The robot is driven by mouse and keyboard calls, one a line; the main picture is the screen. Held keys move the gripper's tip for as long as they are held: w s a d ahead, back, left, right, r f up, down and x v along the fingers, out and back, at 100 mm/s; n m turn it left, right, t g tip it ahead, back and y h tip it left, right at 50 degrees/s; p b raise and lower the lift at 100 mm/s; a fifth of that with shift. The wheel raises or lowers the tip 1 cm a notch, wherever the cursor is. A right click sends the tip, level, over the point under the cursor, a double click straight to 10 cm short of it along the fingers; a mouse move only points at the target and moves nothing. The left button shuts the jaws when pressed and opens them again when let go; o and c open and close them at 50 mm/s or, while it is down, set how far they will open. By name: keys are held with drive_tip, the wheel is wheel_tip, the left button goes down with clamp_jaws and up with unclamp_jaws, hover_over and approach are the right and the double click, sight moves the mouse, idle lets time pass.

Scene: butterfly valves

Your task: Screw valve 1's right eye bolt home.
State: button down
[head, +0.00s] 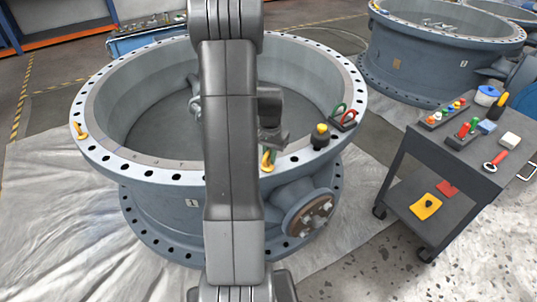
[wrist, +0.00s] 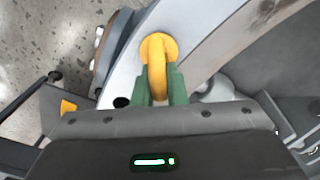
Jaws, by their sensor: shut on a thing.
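Valve 1 (head: 160,176) is the large grey ring-shaped body with a "1" on its side and a pale drilled flange on top. Its right eye bolt (head: 267,160) is yellow and stands at the flange's front right. In the wrist view the eye bolt (wrist: 158,68) sits between the green fingertips of my gripper (wrist: 160,88), which is shut on its ring. Its round yellow collar shows against the flange; I cannot tell whether a gap is left under it. In the head view my arm hides part of the valve. Another yellow eye bolt (head: 79,131) is at the flange's left.
A dark tool cart (head: 465,150) with several items is at right. Another valve (head: 440,55) stands behind.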

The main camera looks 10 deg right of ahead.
drive_tip(key=m, duration=0.4)
drive_tip(key=shift+s+d, duration=0.15)
drive_tip(key=shift+d, duration=0.05)
drive_tip(key=shift+s+d+m, duration=0.1)
drive_tip(key=shift+s+m, duration=0.1)
drive_tip(key=shift+m, duration=1.7)
drive_tip(key=c, duration=1.5)
unclamp_jaws()
drive_tip(key=shift+o, duration=0.2)
wheel_tip(320, 180, up, 14)
drive_tip(key=p, duration=0.2)
drive_tip(key=shift+s, duration=0.1)
